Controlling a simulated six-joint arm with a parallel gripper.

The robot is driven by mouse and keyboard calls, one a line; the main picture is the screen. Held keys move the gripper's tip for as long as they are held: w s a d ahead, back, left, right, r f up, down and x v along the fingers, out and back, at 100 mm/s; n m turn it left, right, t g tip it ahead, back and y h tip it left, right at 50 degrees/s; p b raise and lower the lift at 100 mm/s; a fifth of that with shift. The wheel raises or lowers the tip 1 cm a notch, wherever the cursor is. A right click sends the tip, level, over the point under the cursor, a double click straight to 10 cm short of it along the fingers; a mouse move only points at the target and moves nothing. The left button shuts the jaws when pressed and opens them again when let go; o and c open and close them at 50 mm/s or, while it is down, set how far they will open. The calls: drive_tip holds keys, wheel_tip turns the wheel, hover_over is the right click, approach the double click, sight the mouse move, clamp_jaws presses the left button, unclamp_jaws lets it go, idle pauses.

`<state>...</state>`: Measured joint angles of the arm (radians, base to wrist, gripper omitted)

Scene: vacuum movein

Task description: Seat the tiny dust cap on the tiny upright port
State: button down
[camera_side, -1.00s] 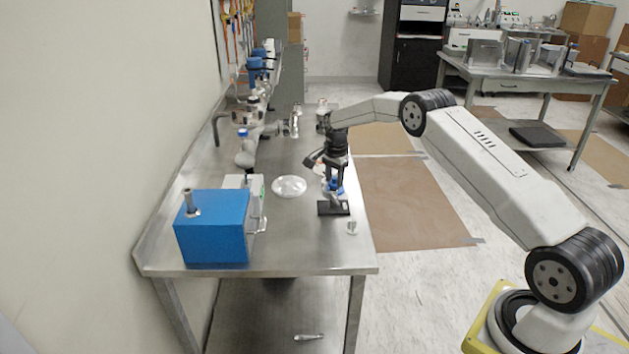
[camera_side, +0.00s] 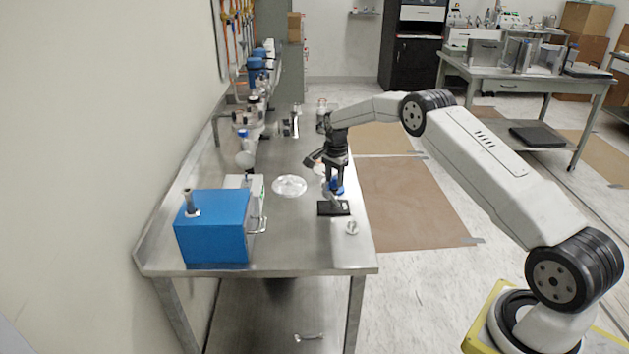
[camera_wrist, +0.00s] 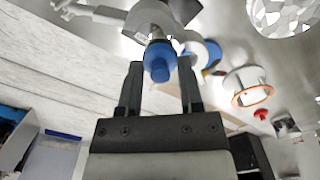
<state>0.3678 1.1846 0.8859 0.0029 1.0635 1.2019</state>
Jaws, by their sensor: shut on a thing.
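The blue dust cap (camera_wrist: 159,62) is between the fingertips of my gripper (camera_wrist: 160,68) in the wrist view. In the side view the cap (camera_side: 336,187) shows as a small blue spot just below my gripper (camera_side: 336,178), which points down. The grey metal port (camera_wrist: 155,32) lines up closely with the cap's far end in the wrist view. In the side view the port (camera_side: 334,200) stands on a small dark base (camera_side: 326,208) near the bench's right edge. The cap's contact with the port is too small to make out, so I cannot tell whether it is seated.
A clear round dish (camera_side: 289,186) lies left of the base. A small pale fitting (camera_side: 352,228) stands in front of it. A blue box (camera_side: 212,228) is at the front left. The steel bench (camera_side: 305,250) is clear at the front.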

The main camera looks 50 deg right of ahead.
drive_tip(key=shift+f, duration=0.6)
idle(1.0)
drive_tip(key=shift+c, duration=0.8)
unclamp_jaws()
drive_tip(key=shift+w+r, duration=0.1)
drive_tip(key=shift+r, duration=0.05)
drive_tip(key=shift+r, duration=0.2)
drive_tip(key=shift+s+r, duration=0.2)
drive_tip(key=shift+r, duration=3.4)
drive_tip(key=shift+a, duration=0.15)
